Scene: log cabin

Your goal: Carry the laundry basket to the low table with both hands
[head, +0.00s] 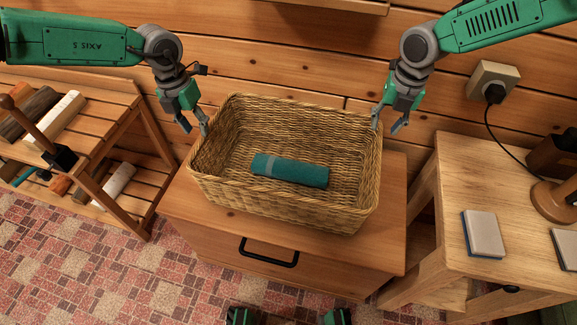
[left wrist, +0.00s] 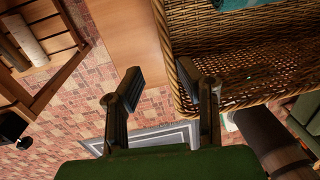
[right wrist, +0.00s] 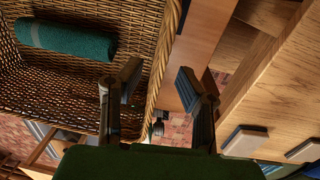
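The woven laundry basket (head: 290,205) stands upright on a wooden drawer cabinet (head: 190,205). A rolled teal towel (head: 290,170) lies inside it. My left gripper (head: 194,124) is open at the basket's left rim; in the left wrist view (left wrist: 162,82) one finger overlaps the rim, and contact is unclear. My right gripper (head: 389,122) is open at the right rim; in the right wrist view (right wrist: 158,80) the rim runs between its fingers. A light wooden table (head: 450,195) stands at the right; I cannot tell whether it is the low table.
A slatted wooden rack (head: 100,90) with logs stands at the left. The right table holds a pale block (head: 483,233) and a round wooden stand (head: 553,200). A plug (head: 494,93) with a cord is on the log wall behind.

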